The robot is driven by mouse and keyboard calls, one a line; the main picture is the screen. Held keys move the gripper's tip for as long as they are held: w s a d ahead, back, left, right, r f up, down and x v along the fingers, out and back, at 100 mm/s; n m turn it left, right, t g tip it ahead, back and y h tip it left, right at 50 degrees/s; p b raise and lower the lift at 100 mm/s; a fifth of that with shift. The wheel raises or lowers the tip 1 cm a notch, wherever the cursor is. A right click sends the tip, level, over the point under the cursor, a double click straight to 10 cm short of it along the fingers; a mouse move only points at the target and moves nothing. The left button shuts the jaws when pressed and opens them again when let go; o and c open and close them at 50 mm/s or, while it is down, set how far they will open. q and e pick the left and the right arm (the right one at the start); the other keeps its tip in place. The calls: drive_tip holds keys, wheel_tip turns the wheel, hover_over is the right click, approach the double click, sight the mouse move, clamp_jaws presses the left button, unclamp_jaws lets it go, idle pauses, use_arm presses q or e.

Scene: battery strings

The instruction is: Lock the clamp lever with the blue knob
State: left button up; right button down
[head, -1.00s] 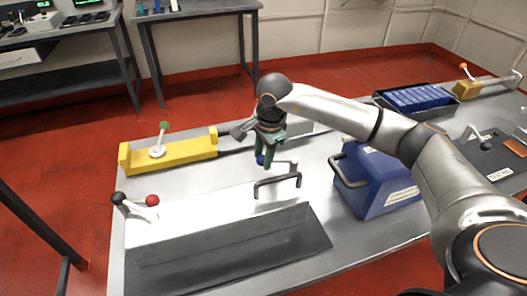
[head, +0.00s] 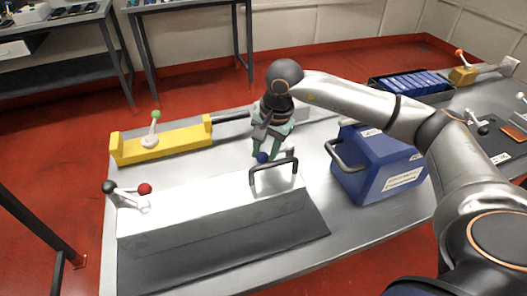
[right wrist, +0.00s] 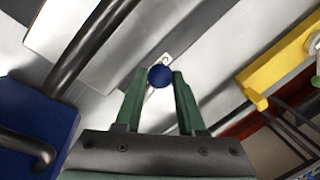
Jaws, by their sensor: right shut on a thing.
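The blue knob (head: 262,157) is on the clamp lever by the back right of the grey metal cover, behind its black handle (head: 273,172). My right gripper (head: 266,152) has green fingers and reaches down to the knob. In the right wrist view the blue knob (right wrist: 160,76) sits between the two fingertips, and my right gripper (right wrist: 159,74) is shut on it. A short piece of the pale lever (right wrist: 167,59) shows beyond the knob. The rest of the lever is mostly hidden. My left gripper is not in view.
A yellow block (head: 165,142) with a green-knobbed lever (head: 155,115) lies behind. A blue case (head: 380,170) with a black handle stands close to the right of my gripper.

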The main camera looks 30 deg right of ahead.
drive_tip(key=c, duration=0.8)
unclamp_jaws()
drive_tip(key=o, duration=0.3)
